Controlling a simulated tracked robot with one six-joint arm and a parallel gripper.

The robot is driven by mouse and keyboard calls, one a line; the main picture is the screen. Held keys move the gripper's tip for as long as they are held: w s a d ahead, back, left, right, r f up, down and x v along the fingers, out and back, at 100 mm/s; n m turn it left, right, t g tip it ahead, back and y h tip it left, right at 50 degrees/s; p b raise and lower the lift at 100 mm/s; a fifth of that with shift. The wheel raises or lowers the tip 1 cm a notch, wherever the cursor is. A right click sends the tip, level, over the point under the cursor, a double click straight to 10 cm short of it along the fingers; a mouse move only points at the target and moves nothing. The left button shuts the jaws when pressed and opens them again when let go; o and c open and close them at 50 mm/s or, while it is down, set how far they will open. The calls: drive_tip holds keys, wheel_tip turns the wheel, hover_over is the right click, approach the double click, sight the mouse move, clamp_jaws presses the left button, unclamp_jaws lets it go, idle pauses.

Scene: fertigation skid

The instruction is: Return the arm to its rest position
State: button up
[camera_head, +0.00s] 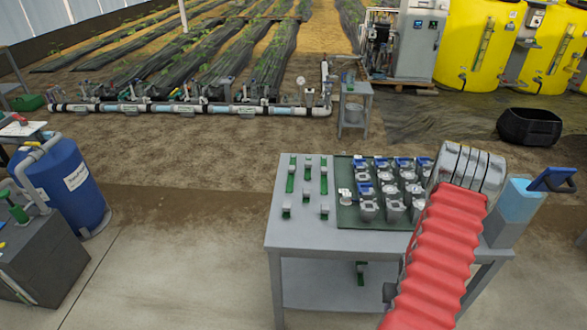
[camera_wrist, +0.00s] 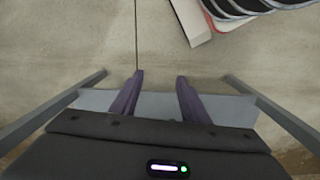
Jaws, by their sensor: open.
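My gripper (camera_wrist: 159,84) shows in the wrist view with its two purple fingers apart and nothing between them. A red ribbed sleeve of my arm rises at the right of the head view, in front of the right part of a grey work table (camera_head: 283,236). My gripper cannot be made out in the head view. The arm hides part of the table's right side.
The table carries several grey valves with blue handles on a dark green mat (camera_head: 347,217), and green-handled valves (camera_head: 307,174) on its left. A blue barrel (camera_head: 66,182) stands at left. A black tub (camera_head: 529,127) is at right. Concrete floor (camera_head: 170,270) left of the table is clear.

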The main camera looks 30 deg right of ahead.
drive_tip(key=w+a+r, duration=0.2)
drive_tip(key=a+r, duration=0.2)
drive_tip(key=r, duration=0.4)
drive_tip(key=w+a+r+n, duration=0.15)
drive_tip(key=a+r, duration=0.25)
drive_tip(key=r, duration=0.4)
drive_tip(key=w+a+r, duration=0.3)
drive_tip(key=a+r, duration=0.1)
drive_tip(key=r, duration=0.4)
drive_tip(key=s+a+r+n+t, duration=0.1)
drive_tip(key=a+r+n+t, duration=0.5)
drive_tip(key=a+r, duration=1.9)
drive_tip(key=shift+a+r, duration=0.15)
drive_tip(key=shift+r, duration=0.25)
drive_tip(key=shift+c, duration=0.7)
drive_tip(key=shift+c, duration=0.6)
drive_tip(key=shift+s, duration=0.1)
